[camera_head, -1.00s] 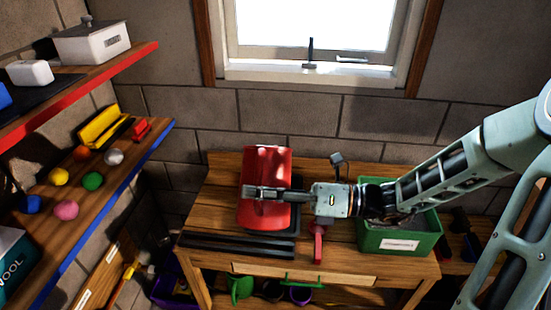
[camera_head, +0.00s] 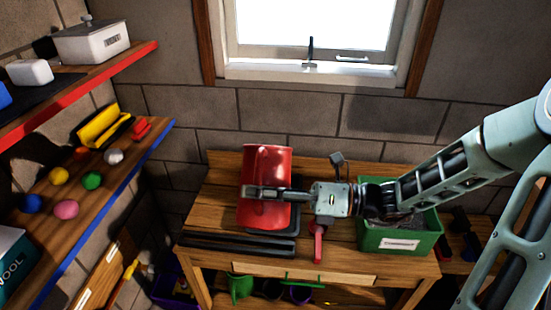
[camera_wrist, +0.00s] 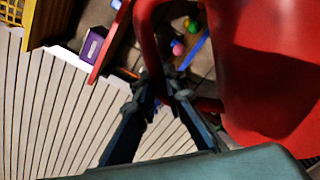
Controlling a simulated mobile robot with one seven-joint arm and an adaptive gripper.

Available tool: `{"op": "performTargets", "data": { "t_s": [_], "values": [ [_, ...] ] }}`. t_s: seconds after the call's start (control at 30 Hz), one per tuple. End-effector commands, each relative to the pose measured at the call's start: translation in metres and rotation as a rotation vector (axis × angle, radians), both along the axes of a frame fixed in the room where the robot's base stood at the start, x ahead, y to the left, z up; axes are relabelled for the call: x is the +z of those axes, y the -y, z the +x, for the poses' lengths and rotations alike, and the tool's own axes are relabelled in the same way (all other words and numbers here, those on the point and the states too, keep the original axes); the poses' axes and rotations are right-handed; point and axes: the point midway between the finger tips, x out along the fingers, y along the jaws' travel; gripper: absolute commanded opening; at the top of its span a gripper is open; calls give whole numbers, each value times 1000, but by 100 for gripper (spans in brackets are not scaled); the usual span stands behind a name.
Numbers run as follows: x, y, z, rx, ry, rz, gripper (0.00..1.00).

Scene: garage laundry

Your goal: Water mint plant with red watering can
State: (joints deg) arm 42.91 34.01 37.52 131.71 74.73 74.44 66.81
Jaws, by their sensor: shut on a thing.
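The red watering can (camera_head: 266,165) is in front of the brick wall, over the wooden workbench. In the wrist view, its red body (camera_wrist: 270,95) fills the upper right, and its handle (camera_wrist: 150,45) passes between my fingers. My gripper (camera_head: 256,192) is shut on the can's handle; its fingertips also show in the wrist view (camera_wrist: 165,82). The gripper crosses in front of the can in the head view. I cannot make out the can's spout. No mint plant can be made out in either view.
The workbench (camera_head: 213,207) has a black tray by the can and dark bars along the front. A labelled green bin (camera_head: 400,242) sits at its right, under my arm. Shelves with colored balls (camera_head: 92,181) stand at the left. A window (camera_head: 320,35) is above.

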Motion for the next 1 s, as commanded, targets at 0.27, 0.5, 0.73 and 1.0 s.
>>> {"op": "performTargets", "data": {
  "t_s": [0.27,0.5,0.73,1.0],
  "values": [
    [10,0,4,1,-21,3,0],
    [20,0,8,1,-54,3,0],
    [28,0,11,1,-82,5,0],
    [29,0,11,1,-87,5,0]
  ]
}}
